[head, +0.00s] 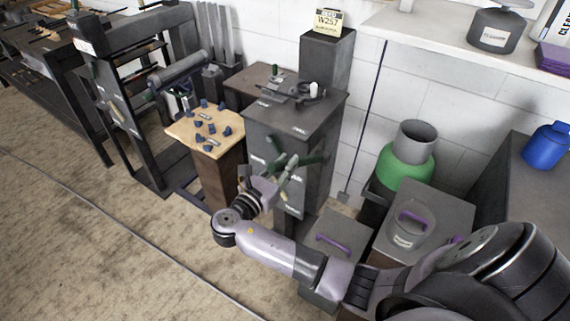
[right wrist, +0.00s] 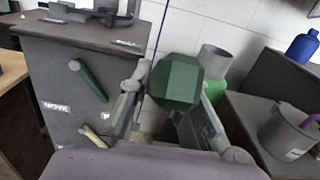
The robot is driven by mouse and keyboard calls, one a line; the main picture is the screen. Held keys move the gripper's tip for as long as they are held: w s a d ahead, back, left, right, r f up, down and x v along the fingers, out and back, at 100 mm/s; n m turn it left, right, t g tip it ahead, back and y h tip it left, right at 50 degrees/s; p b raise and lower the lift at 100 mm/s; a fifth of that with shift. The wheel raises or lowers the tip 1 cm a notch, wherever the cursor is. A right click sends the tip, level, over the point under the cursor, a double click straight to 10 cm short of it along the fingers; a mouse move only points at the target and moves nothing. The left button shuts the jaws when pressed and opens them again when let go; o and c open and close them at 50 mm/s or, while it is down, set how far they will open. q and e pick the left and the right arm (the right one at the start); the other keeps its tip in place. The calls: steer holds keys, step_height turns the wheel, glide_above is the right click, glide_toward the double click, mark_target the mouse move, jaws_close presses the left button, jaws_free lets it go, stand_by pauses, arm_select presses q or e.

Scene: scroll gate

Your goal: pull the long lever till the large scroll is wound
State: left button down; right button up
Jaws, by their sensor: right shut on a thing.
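My right gripper (head: 286,174) is in front of the dark grey cabinet (head: 262,140), shut on a green lever handle (right wrist: 178,82). In the right wrist view the handle's faceted end is between the two fingers, pointing at the camera. Most of its shaft is hidden. A second green handle (right wrist: 90,80) and a pale wooden one (right wrist: 95,136) stick out of the cabinet front at left. In the head view a dark frame (head: 118,112) at the left carries a grey roller (head: 180,68); I cannot tell whether this is the large scroll. My left gripper is out of view.
A wooden-topped stand (head: 184,131) with several small blue pieces is left of the cabinet. Lidded grey bins with purple handles (head: 338,243) and a green container (head: 404,168) stand at right. The floor (head: 90,240) at front left is clear.

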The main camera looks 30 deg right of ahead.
jaws_close()
stand_by(0.3)
